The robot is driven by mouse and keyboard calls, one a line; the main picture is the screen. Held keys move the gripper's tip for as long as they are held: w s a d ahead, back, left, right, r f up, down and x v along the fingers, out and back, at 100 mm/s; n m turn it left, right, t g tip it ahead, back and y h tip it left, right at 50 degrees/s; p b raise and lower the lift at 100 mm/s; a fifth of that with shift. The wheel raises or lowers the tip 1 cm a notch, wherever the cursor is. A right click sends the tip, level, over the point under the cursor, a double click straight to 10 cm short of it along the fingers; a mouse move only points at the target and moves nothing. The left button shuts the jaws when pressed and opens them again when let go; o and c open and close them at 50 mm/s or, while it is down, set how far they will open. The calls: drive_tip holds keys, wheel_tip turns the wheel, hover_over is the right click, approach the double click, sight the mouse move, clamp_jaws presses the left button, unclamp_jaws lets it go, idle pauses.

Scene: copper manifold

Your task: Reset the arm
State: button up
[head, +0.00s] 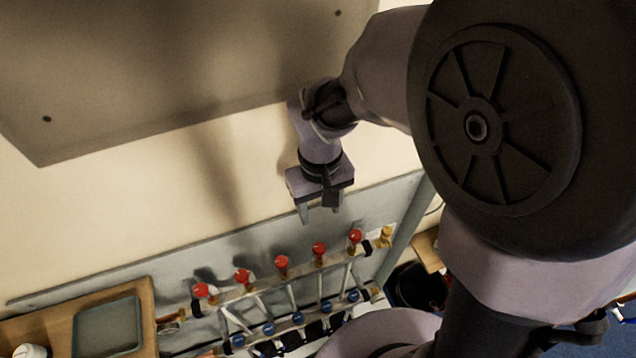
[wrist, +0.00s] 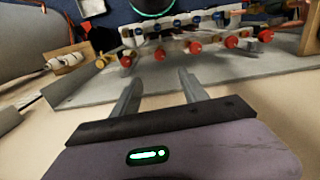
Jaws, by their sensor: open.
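My gripper (head: 319,212) hangs from my arm in the upper middle of the head view, in front of the cream wall and above the copper manifold (head: 290,287). Its two fingers are apart with nothing between them. In the wrist view my gripper (wrist: 156,84) also shows open and empty, fingers pointing toward the manifold (wrist: 190,45). The manifold has a row of red knobs (head: 281,262) and a row of blue knobs (head: 297,318). My gripper is apart from it. My arm hides part of the right side in the head view.
A grey back panel (head: 120,273) stands behind the manifold. A wooden surface with a grey tray (head: 107,327) and a white cup-like item (head: 31,351) is at lower left. A dark bin (head: 415,288) is at right. A large grey panel (head: 180,70) fills the upper left.

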idle(0.3)
drive_tip(key=s+d+f+m+t+y+b, duration=0.1)
drive_tip(key=s+d+f+m+t+b, duration=0.2)
drive_tip(key=b, duration=0.8)
drive_tip(key=s+d+f+m+t+y+b, duration=0.1)
drive_tip(key=s+d+f+m+t+b, duration=0.1)
drive_tip(key=s+b, duration=0.5)
wheel_tip(320, 180, down, 2)
drive_tip(key=d+m+b, duration=0.1)
drive_tip(key=m+b, duration=0.2)
drive_tip(key=b, duration=0.1)
drive_tip(key=shift+s+d+t, duration=0.2)
drive_tip(key=shift+t, duration=0.2)
